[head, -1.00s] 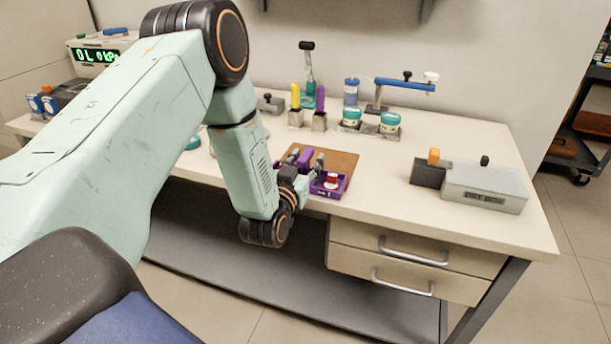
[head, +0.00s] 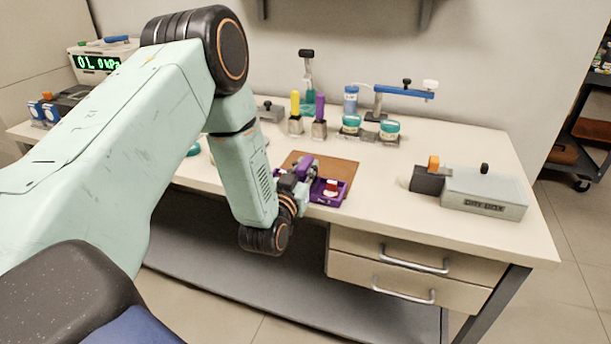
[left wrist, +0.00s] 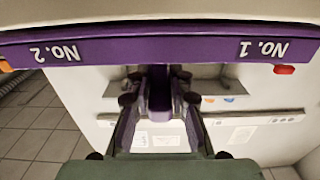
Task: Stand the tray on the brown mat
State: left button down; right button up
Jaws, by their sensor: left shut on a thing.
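The purple tray (head: 328,203) is at the front of the bench, partly over the near edge of the brown mat (head: 338,168). A red-and-white item shows in its right end. I cannot tell whether it rests on the bench or is just above it. My left gripper (head: 303,171) is shut on the tray's upright purple handle, and the wrist hides the tray's left part. In the left wrist view the handle (left wrist: 160,92) stands between the fingers, and the tray's wall (left wrist: 205,49) carries upside-down labels No. 2 and No. 1. My right gripper is not in view.
Behind the mat stand a yellow-topped holder (head: 295,110), a purple-topped holder (head: 319,115) and teal-lidded jars (head: 390,130). A grey dry box (head: 484,192) stands to the right. Bare bench lies between it and the mat. Drawers (head: 412,262) are below the front edge.

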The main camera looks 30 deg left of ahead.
pick_arm(q)
notch_tip(320, 180, up, 10)
jog(key=p, duration=0.3)
jog(key=shift+d+r, duration=0.15)
jog(key=shift+r, duration=0.1)
jog(key=s+d+f+m+h, duration=0.3)
jog(key=s+d+h, duration=0.3)
jog(key=s+d, duration=0.2)
jog(key=s+d+f+m+g+h, duration=0.1)
jog(key=s+d+f+m+h, duration=0.3)
jog(key=s+d+h, duration=0.3)
jog(key=shift+s+d+f+m+g, duration=0.3)
jog(key=shift+s+d+m, duration=0.55)
jog(key=shift+d, duration=0.55)
jog(key=shift+r, duration=0.1)
